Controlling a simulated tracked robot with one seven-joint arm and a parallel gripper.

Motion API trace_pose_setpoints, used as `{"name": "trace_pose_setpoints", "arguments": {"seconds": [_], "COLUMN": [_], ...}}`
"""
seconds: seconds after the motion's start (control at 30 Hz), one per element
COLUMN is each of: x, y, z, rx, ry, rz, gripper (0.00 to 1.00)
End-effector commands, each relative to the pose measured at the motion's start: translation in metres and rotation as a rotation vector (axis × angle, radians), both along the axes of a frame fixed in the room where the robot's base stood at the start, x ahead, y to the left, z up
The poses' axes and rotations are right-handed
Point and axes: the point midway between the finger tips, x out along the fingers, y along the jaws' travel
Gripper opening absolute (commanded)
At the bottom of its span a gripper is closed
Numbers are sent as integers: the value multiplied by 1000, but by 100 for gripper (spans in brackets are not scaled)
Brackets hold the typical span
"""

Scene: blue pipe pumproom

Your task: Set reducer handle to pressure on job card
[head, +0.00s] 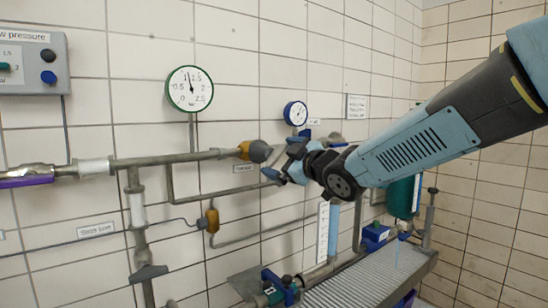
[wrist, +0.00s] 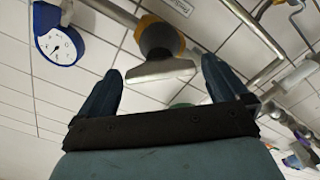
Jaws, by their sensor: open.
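The reducer is a yellow-orange body with a grey round knob (head: 258,151) on the wall pipe. In the wrist view the dark grey knob (wrist: 158,38) has a pale flat handle bar (wrist: 160,72) at its near end. My gripper (head: 276,170) is open just to the right of and below the knob in the head view. In the wrist view the bar shows between the fingertips, with gaps on both sides; contact cannot be seen. The green-rimmed gauge (head: 190,89) has its needle nearly upright. A white printed sheet (head: 357,107) on the wall may be the job card; its text is unreadable.
A blue-rimmed gauge (head: 295,113) is close above my gripper and shows at left in the wrist view (wrist: 58,45). A grey control box (head: 32,62) is at upper left. Pipes run along the tiled wall. A grated bench (head: 360,290) lies below.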

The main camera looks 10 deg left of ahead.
Motion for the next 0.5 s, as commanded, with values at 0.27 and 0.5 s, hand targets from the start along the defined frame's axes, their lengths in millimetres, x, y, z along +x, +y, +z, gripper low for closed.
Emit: {"name": "trace_pose_setpoints", "arguments": {"seconds": [0.27, 0.5], "x": [-32, -52], "y": [-38, -62], "z": [0, -1], "rx": [0, 0], "ry": [-1, 0], "rz": [-1, -1], "gripper": [100, 100]}}
